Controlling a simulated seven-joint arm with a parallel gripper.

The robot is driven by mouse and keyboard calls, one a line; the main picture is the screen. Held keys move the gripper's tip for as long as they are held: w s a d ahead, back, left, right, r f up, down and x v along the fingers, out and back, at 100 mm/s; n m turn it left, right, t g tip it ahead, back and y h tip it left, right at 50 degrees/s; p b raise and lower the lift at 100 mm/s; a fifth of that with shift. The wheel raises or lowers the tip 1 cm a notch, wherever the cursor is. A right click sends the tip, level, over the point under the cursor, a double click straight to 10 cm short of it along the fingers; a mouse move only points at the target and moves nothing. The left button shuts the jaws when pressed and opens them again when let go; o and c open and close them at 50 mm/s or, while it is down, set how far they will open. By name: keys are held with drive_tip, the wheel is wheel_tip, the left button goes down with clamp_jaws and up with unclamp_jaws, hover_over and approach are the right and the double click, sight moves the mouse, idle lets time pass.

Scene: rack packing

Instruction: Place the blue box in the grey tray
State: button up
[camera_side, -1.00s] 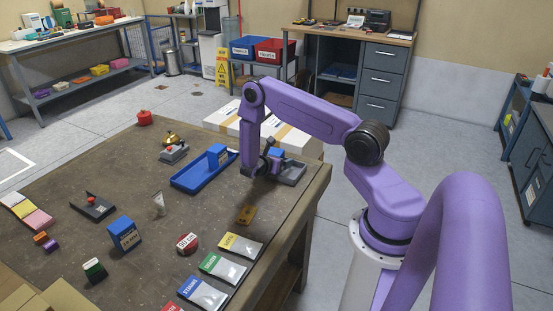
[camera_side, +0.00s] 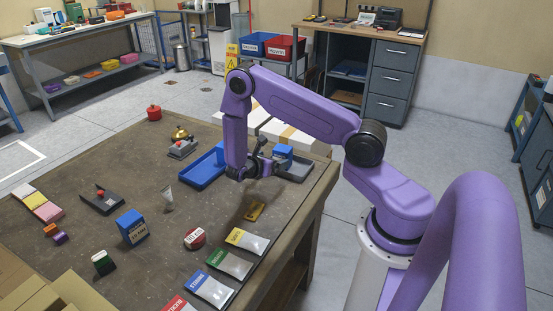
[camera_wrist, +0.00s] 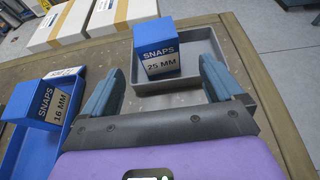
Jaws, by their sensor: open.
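In the side view the box (camera_side: 283,152) and grey tray (camera_side: 300,169) are near the table's right edge. My gripper (camera_side: 251,171) is just left of the tray. In the wrist view my gripper (camera_wrist: 163,68) has its fingers wide apart, with the box ahead between them in the picture. No contact with the box shows. The box's base is partly hidden by the tray's near wall.
A blue tray (camera_side: 200,176) left of my gripper holds a box labelled "SNAPS 16 MM" (camera_wrist: 52,104). The table's centre is mostly clear.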

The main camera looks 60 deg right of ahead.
drive_tip(key=shift+a+r, duration=0.4)
drive_tip(key=shift+a, duration=0.2)
drive_tip(key=s+a+r+m+y, duration=0.2)
drive_tip(key=s+a+r, duration=0.2)
drive_tip(key=a+r, duration=0.3)
drive_tip(key=s+a+r+m+y, duration=0.25)
drive_tip(key=a+r, duration=0.25)
drive_tip(key=a, duration=0.3)
drive_tip(key=s+a+r+y, duration=0.3)
drive_tip(key=s+a+y, duration=0.1)
drive_tip(key=s, duration=0.6)
drive_tip(key=s+a+r+y, duration=0.4)
drive_tip(key=s+a, duration=0.3)
drive_tip(key=s, duration=0.3)
drive_tip(key=shift+r+m+y, duration=0.15)
drive_tip(key=shift+m+y, duration=0.3)
drive_tip(key=shift+y, duration=0.2)
